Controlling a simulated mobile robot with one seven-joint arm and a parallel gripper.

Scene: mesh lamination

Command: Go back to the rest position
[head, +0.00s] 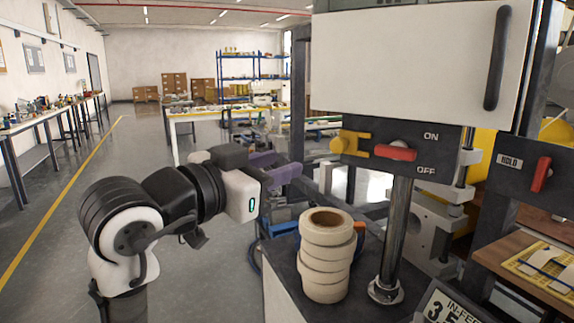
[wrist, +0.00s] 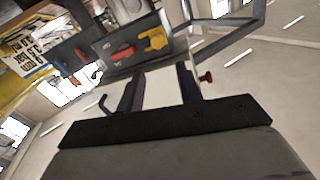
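My gripper (head: 278,172) is in the middle of the head view, left of the machine's panel, with its purple fingers pointing right. In the wrist view, the two fingers of my gripper (wrist: 160,84) stand apart with only a pale background surface showing between them. It looks open and empty. The panel (head: 437,142) carries a red handle (head: 396,153) between the ON and OFF marks and a yellow piece (head: 350,143) to its left. The red handle also shows in the wrist view (wrist: 122,53).
A stack of tan rolls (head: 325,262) stands on a dark-topped stand in front of my gripper, beside a steel post (head: 397,235). A HOLD panel (head: 515,172) and a wooden table (head: 507,255) are at the right. The floor (head: 95,165) at the left is clear.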

